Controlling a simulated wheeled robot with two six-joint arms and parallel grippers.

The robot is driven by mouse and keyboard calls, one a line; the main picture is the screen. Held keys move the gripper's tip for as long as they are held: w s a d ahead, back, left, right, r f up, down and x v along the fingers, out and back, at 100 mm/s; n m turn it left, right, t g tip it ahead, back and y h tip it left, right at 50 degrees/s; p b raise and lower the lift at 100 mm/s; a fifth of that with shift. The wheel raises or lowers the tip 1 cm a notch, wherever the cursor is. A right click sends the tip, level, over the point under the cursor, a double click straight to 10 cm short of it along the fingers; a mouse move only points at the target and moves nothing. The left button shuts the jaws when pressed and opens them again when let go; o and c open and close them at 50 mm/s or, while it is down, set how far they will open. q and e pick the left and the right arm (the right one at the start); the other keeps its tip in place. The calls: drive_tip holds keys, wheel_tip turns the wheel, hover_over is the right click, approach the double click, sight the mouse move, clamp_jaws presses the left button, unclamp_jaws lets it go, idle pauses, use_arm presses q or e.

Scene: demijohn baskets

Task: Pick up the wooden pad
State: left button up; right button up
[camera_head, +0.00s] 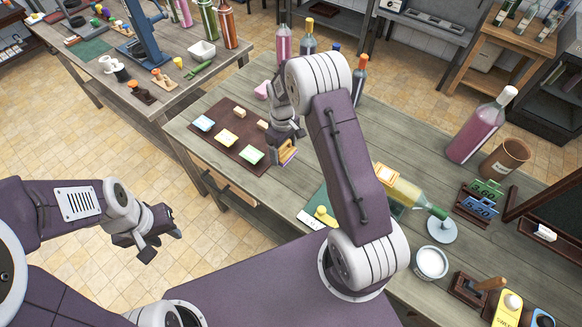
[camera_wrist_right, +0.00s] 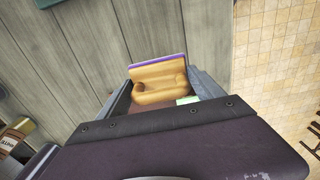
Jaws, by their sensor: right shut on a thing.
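The wooden pad (camera_head: 288,146) is a light wood block with a purple edge. It sits between the fingers of my right gripper (camera_head: 284,153), at the right edge of a dark brown mat (camera_head: 222,152) on the workbench. In the right wrist view the pad (camera_wrist_right: 158,84) fills the space between the two fingers, its purple edge at the top. My right gripper is shut on it. I cannot tell whether the pad touches the mat. My left gripper (camera_head: 158,236) is over the floor, away from the bench, and holds nothing visible; its finger gap is unclear.
Blue (camera_head: 203,123), yellow (camera_head: 227,138) and green (camera_head: 251,155) pads lie on the mat, near small wooden blocks (camera_head: 239,111). Several bottles stand behind my right arm.

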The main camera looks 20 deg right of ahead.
drive_tip(key=w+a+r+b, duration=0.1)
drive_tip(key=w+r, duration=0.2)
drive_tip(key=w, duration=0.3)
drive_tip(key=shift+w+a+r, duration=0.15)
drive_tip(key=shift+w+r, duration=0.15)
drive_tip(key=shift+r, duration=0.1)
